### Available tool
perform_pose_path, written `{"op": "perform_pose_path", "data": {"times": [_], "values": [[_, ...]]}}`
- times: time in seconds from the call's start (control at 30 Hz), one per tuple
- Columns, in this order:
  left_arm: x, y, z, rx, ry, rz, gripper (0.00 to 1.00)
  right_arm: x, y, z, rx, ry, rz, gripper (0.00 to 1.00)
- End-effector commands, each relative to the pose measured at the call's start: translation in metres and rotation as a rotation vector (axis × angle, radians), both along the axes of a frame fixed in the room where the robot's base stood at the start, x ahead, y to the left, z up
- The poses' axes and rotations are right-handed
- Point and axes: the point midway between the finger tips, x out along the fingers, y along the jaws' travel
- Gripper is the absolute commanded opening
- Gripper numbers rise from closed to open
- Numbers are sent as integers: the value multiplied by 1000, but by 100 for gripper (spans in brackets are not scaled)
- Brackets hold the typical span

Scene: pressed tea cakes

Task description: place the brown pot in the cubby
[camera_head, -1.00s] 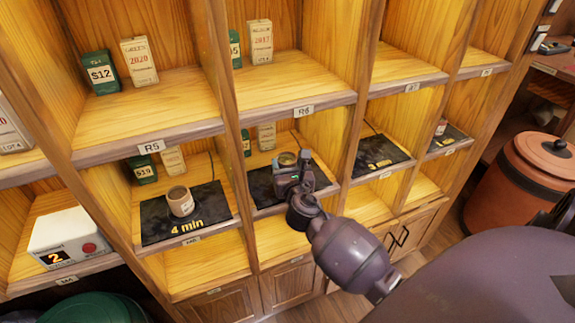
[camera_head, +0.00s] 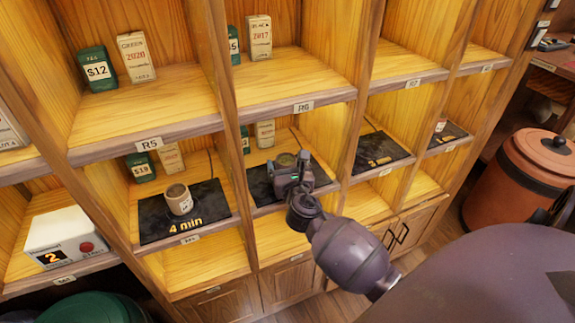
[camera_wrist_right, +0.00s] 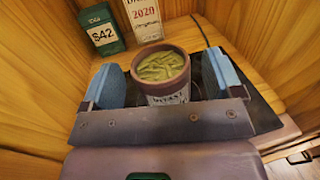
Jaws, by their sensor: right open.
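A brown pot (camera_wrist_right: 163,92) with a label and green leaves inside stands upright on the dark mat (camera_wrist_right: 262,112) of the cubby below the R6 label. My right gripper (camera_wrist_right: 166,80) is open, with its blue-padded fingers on either side of this pot. Gaps show between pot and pads. In the head view my right gripper (camera_head: 292,170) covers most of this pot (camera_head: 286,159). Another brownish pot (camera_head: 180,200) stands on the "4 min" mat (camera_head: 212,205) in the cubby to the left. My left gripper is not in view.
Green and white tea boxes stand at the back of several cubbies. A "3 min" mat (camera_head: 375,150) lies bare to the right. A timer box (camera_head: 62,240) with a red button is at the far left. A lidded orange bin (camera_head: 520,175) stands at right. Wooden dividers flank each cubby.

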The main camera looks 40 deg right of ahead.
Motion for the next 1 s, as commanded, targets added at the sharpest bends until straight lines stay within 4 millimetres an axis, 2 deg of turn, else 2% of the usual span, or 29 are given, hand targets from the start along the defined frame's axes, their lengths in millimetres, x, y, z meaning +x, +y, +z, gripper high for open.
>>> {"op": "perform_pose_path", "data": {"times": [0.1,0.6,0.87,1.0], "values": [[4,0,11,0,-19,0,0,0,0,16,1,-8,0,85],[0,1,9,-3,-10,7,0,-84,38,11,3,-1,-1,85],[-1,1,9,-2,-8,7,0,-106,49,11,0,-1,-1,85],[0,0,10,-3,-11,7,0,-115,50,2,97,-7,5,85]]}}
